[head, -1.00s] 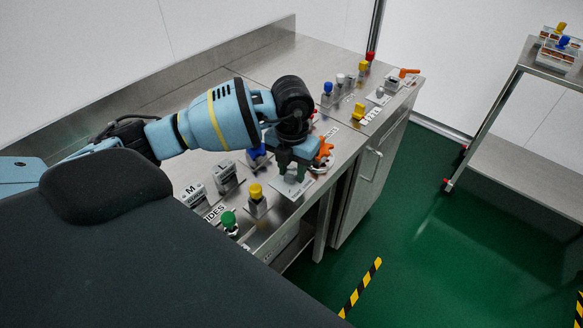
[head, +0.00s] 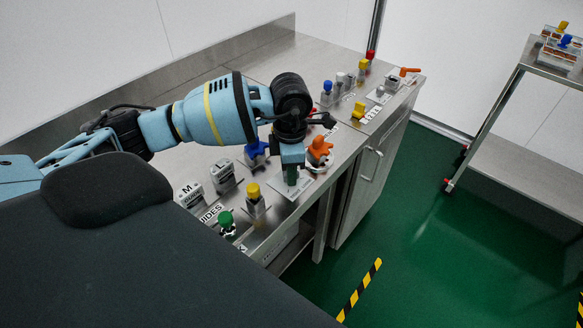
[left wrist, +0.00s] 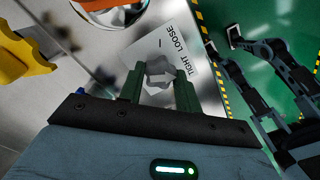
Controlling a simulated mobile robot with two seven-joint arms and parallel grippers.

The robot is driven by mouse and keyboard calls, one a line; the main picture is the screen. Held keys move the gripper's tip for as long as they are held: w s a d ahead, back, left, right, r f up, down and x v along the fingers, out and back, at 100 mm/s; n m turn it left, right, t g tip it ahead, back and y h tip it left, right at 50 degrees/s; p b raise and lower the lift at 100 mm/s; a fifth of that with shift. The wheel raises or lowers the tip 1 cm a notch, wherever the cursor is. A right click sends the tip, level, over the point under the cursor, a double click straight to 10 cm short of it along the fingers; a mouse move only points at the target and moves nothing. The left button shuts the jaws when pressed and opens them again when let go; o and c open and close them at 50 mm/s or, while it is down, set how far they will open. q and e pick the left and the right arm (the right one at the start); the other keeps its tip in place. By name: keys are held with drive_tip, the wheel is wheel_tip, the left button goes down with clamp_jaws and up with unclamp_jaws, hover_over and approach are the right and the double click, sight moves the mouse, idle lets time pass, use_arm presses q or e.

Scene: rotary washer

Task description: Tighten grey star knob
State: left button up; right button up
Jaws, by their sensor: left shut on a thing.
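The grey star knob (left wrist: 157,72) shows in the left wrist view, on a pale plate printed TIGHT and LOOSE (left wrist: 152,48) with an arrow mark. My left gripper (left wrist: 158,88) has its green fingers on either side of the knob and is shut on it. In the head view my left gripper (head: 291,176) points down at the plate (head: 283,188) near the bench's front edge and hides the knob.
An orange star knob (head: 319,150) is close to the right of my left gripper, and a blue one (head: 256,151) to its left. Yellow (head: 254,191) and green (head: 227,219) knobs stand nearer on the metal bench (head: 340,170). Green floor lies open in front.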

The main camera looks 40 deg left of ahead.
use_arm(q)
drive_tip(key=m, duration=0.3)
drive_tip(key=shift+m+b, duration=0.3)
drive_tip(key=shift+b, duration=0.05)
drive_tip(key=shift+m+b, duration=0.35)
drive_tip(key=shift+m, duration=1.15)
use_arm(e)
drive_tip(key=shift+s+f, duration=0.55)
drive_tip(key=shift+f, duration=0.35)
drive_tip(key=shift+a, duration=0.1)
use_arm(q)
drive_tip(key=shift+m, duration=0.3)
drive_tip(key=o, duration=1)
drive_tip(key=shift+c, duration=0.2)
drive_tip(key=shift+r, duration=0.15)
wheel_tip(320, 180, up, 8)
drive_tip(key=shift+f, duration=0.2)
use_arm(e)
drive_tip(key=shift+f, duration=0.1)
